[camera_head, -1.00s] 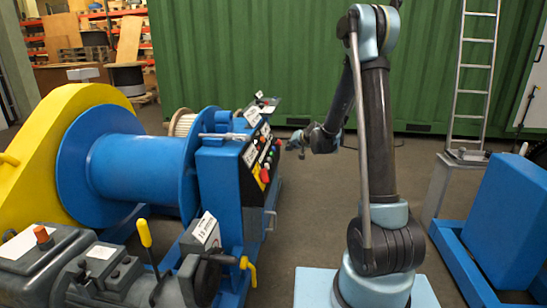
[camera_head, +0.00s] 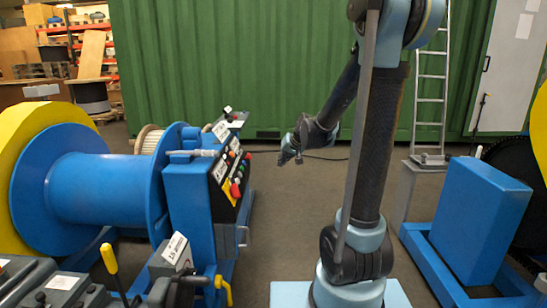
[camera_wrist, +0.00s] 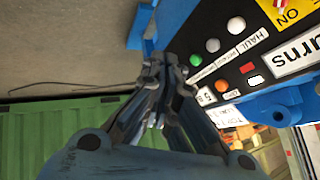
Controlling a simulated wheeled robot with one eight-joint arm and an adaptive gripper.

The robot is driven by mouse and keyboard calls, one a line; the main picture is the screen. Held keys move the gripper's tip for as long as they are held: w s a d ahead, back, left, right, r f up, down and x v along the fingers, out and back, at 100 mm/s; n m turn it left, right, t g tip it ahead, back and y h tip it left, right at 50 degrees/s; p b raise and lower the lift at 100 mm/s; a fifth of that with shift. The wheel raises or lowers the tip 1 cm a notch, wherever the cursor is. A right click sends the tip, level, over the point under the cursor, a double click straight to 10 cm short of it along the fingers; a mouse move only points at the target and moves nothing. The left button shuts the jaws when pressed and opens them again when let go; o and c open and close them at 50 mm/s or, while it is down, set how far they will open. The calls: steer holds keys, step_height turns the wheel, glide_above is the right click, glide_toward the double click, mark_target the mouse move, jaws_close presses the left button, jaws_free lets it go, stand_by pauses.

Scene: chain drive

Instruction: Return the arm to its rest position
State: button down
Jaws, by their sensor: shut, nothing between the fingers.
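My gripper (camera_head: 285,160) hangs in the air to the right of the blue machine's control panel (camera_head: 234,165) in the head view, apart from it. It is at about the height of the panel's upper part, with the arm bent down to it from the upper right. In the wrist view, the gripper's fingertips (camera_wrist: 163,68) meet and hold nothing. The panel with its coloured buttons (camera_wrist: 212,58) lies beyond and to the right of the fingers in that view. My arm (camera_head: 375,130) stands upright on its pale blue base in the head view.
A blue drum (camera_head: 95,188) and a yellow guard (camera_head: 20,150) stand at the left. A green container (camera_head: 270,60) is behind. A ladder (camera_head: 430,95) and a blue box-shaped machine part (camera_head: 480,215) stand at the right. The floor (camera_head: 285,225) between panel and arm is open.

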steer(key=s+d+f+g+h, duration=0.1)
steer(key=s+d, duration=0.4)
steer(key=s, duration=0.7)
steer(key=s+d+f+g+h, duration=0.2)
steer(key=s+d, duration=0.3)
steer(key=s, duration=0.7)
steer(key=s+d+f+g+h, duration=0.1)
steer(key=s+d+f, duration=0.3)
steer(key=s, duration=0.8)
steer(key=shift+d+g+h, duration=0.3)
steer(key=shift+d+g, duration=0.1)
steer(key=shift+d, duration=0.35)
steer(key=shift+f, duration=0.1)
